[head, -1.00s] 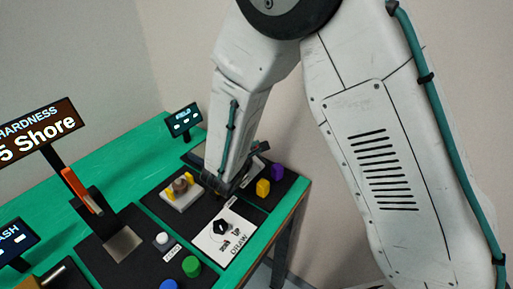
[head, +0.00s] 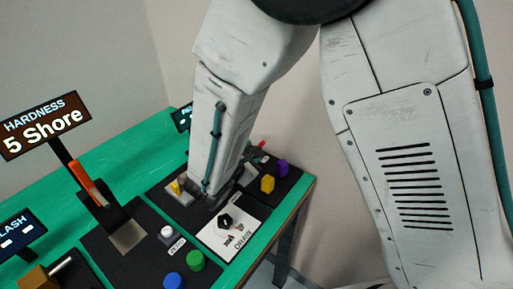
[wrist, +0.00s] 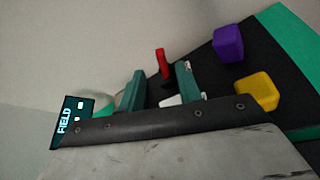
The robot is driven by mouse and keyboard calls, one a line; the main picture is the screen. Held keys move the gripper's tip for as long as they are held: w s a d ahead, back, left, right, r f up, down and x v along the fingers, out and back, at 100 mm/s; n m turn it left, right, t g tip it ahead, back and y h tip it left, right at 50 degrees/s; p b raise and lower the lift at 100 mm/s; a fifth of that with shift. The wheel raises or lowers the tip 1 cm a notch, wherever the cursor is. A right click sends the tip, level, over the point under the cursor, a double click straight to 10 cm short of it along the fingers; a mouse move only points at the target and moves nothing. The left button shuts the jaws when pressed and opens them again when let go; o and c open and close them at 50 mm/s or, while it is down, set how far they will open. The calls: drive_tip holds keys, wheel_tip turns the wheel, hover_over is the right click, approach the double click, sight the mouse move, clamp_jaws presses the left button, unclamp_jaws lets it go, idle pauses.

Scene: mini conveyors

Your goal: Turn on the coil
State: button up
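The coil device (head: 176,188), with its yellow posts, sits on the black panel at the left of my arm in the head view and is partly hidden by it. A red lever (wrist: 162,63) stands on the panel in the wrist view. Its red tip also shows just right of my arm in the head view (head: 262,144). My gripper (wrist: 161,84) is open, and the red lever shows between its two green fingers, seemingly beyond them. Contact cannot be told. A white part (wrist: 172,101) shows low between the fingers.
A yellow block (head: 267,184) and a purple block (head: 282,168) stand right of my gripper. The FIELD display (wrist: 71,122) is at the left in the wrist view. A white dial plate (head: 235,232) and green and blue buttons are nearer the front.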

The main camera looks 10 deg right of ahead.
drive_tip(key=shift+s+a, duration=0.1)
drive_tip(key=shift+s, duration=0.1)
drive_tip(key=shift+w+r, duration=0.15)
drive_tip(key=c, duration=0.7)
drive_tip(key=w+r+m+g+h, duration=0.1)
drive_tip(key=m+g, duration=0.1)
drive_tip(key=m, duration=0.3)
drive_tip(key=w+r+m+g+h, duration=0.1)
drive_tip(key=w+r+m, duration=0.1)
drive_tip(key=m, duration=0.3)
drive_tip(key=w+r+m+g+h, duration=0.1)
drive_tip(key=w+m+g, duration=0.1)
drive_tip(key=m, duration=0.3)
drive_tip(key=shift+w+r+m+g, duration=0.15)
drive_tip(key=shift+w+m+g, duration=0.15)
drive_tip(key=shift+m, duration=0.1)
clamp_jaws()
drive_tip(key=w+a+r+m+g+y, duration=0.5)
drive_tip(key=r+m+g, duration=0.15)
drive_tip(key=m, duration=1.05)
drive_tip(key=x, duration=0.3)
drive_tip(key=s+x, duration=0.1)
drive_tip(key=x, duration=0.3)
drive_tip(key=s+x, duration=0.1)
drive_tip(key=x, duration=0.3)
drive_tip(key=shift+d, duration=0.4)
drive_tip(key=shift+s+d+f, duration=0.4)
